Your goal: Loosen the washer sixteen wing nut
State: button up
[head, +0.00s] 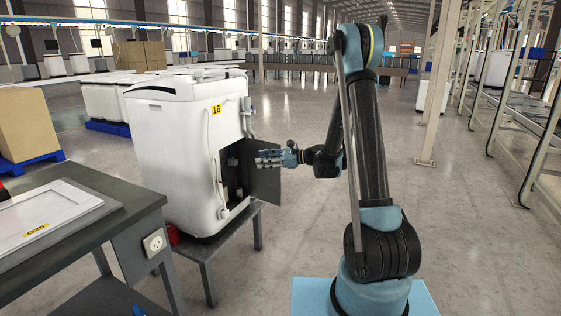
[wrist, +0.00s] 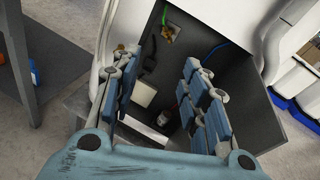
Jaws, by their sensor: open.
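The white washer (head: 175,130) with a yellow "16" label (head: 216,110) stands on a low grey stand (head: 235,238). Its dark side panel (head: 265,172) hangs open, showing a dark cavity. My gripper (head: 268,158) is at this opening, in front of the panel in the head view. In the wrist view my gripper (wrist: 160,65) is open, with nothing seen between its fingers. Beyond it, a small brass-coloured fitting (wrist: 171,34) sits at the end of a green wire (wrist: 165,16). I cannot tell whether this is the wing nut.
Inside the cavity are a blue wire (wrist: 216,49), a pale box (wrist: 143,92) and a small dark-and-red item (wrist: 183,92). A grey workbench (head: 95,215) bearing a white panel (head: 50,215) stands at left. Open floor (head: 480,240) lies to the right.

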jog(key=s+d+r+n+h, duration=0.4)
jog(key=s+d+n, duration=0.1)
jog(key=s+d, duration=0.2)
jog(key=shift+s+d, duration=0.15)
jog(key=shift+s, duration=0.6)
dwell(0.5)
jog(key=s+d+f+n+h, duration=0.3)
jog(key=s+d+n+h, duration=0.3)
jog(key=s+d, duration=0.7)
jog(key=s+d+f+n+h, duration=0.4)
jog(key=s+d+n+h, duration=0.2)
jog(key=s+d, duration=0.7)
jog(key=s, duration=0.3)
jog(key=shift+s, duration=0.2)
